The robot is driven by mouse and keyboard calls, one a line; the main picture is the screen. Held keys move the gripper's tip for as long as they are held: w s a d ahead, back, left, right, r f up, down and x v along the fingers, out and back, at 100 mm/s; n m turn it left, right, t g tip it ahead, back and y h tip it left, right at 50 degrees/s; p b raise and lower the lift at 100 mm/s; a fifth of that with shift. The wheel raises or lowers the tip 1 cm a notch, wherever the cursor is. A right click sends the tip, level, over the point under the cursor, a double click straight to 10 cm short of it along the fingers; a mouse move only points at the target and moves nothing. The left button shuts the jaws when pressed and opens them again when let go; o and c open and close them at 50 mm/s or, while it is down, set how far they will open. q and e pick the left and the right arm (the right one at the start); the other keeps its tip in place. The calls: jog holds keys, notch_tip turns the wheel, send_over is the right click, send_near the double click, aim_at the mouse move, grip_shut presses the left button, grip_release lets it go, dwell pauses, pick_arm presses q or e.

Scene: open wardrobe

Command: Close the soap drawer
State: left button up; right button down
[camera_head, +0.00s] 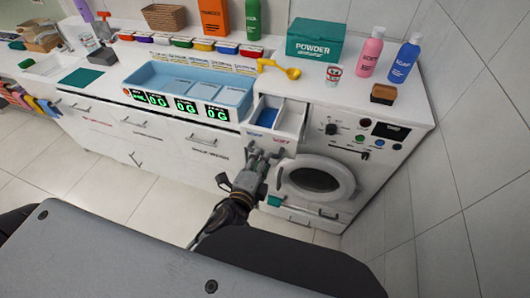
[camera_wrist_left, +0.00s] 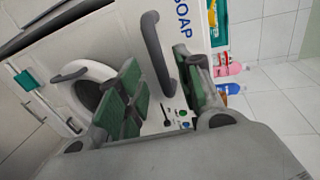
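The soap drawer (camera_head: 291,117) is pulled out of the upper left of the white washing machine (camera_head: 341,129). Its inside shows blue and white compartments, and its front carries blue and red lettering. My left gripper (camera_head: 262,158) is just in front of and below the drawer front. In the left wrist view the gripper (camera_wrist_left: 162,92) is open, its green-padded fingers spread. The drawer's grey handle (camera_wrist_left: 157,52) shows in the gap between them, beside the "SOAP" lettering. I cannot tell whether a finger touches it. My right gripper is not in view.
The round washer door (camera_head: 318,180) is below the drawer. A blue tray with digital displays (camera_head: 187,92) stands on the counter to the left. A yellow scoop (camera_head: 278,68), a small cup (camera_head: 333,75) and pink (camera_head: 370,53) and blue (camera_head: 404,62) bottles stand above. Floor is clear at left.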

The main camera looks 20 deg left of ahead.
pick_arm(q)
jog(key=shift+p+x, duration=0.35)
jog(key=shift+x, duration=1.7)
grip_shut()
